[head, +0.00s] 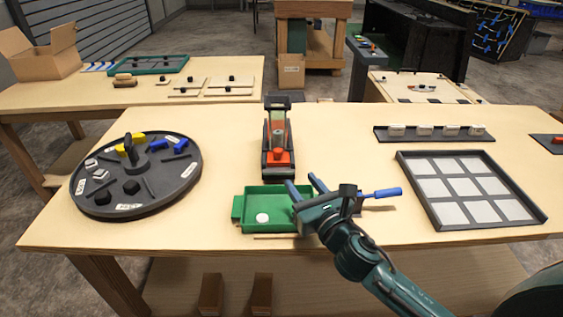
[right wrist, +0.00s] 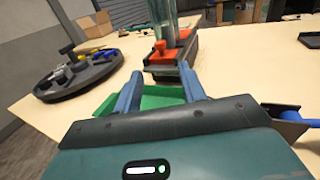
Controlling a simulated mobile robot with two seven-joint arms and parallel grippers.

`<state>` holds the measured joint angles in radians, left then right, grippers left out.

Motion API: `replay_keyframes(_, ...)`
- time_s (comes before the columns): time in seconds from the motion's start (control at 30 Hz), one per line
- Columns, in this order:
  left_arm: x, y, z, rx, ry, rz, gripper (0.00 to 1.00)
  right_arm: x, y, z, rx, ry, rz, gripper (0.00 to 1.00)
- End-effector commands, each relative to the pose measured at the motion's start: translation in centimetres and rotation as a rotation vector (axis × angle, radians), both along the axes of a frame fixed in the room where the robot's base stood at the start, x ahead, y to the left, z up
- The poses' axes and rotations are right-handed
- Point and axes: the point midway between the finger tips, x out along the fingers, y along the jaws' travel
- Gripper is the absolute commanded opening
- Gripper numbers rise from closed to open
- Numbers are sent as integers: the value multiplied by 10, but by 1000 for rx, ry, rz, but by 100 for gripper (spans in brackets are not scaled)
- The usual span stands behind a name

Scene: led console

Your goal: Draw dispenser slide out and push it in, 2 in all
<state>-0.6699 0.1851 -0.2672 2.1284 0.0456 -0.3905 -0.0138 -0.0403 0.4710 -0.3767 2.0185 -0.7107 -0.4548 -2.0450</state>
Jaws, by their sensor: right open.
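The dispenser (head: 267,130) stands upright near the middle of the table, a dark frame with a clear tube. Its orange slide (head: 280,158) with a round knob faces the near side; the slide also shows in the right wrist view (right wrist: 160,58). My right gripper (head: 303,183) is open and empty, in front of the dispenser and slightly to its right, apart from the knob. In the right wrist view its blue fingers (right wrist: 158,88) point toward the dispenser. A green tray (head: 240,207) below the dispenser holds one white disc (head: 262,218). My left gripper is not in view.
A round dark turntable (head: 105,208) with small parts stands at left. A dark-framed tray of pale squares (head: 430,216) lies at right, with a rack (head: 384,137) of white blocks behind it. A blue-handled tool (head: 384,193) lies beside my right gripper.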

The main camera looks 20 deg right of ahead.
Motion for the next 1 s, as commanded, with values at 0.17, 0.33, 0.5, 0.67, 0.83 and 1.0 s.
replay_keyframes(0.17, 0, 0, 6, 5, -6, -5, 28, 32, 4, 3, 1, -2, 0, 43)
replay_keyframes(0.33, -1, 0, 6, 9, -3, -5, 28, 69, 9, 2, 1, -1, 1, 43)
replay_keyframes(0.5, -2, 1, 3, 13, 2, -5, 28, 99, 12, 2, 2, 0, 1, 43)
replay_keyframes(0.67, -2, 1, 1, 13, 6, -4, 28, 115, 14, 1, 0, 0, 1, 43)
replay_keyframes(0.83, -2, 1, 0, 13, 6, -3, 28, 121, 14, 1, 1, 1, 1, 43)
replay_keyframes(1.0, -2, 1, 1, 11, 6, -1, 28, 122, 14, 1, 0, 1, 1, 43)
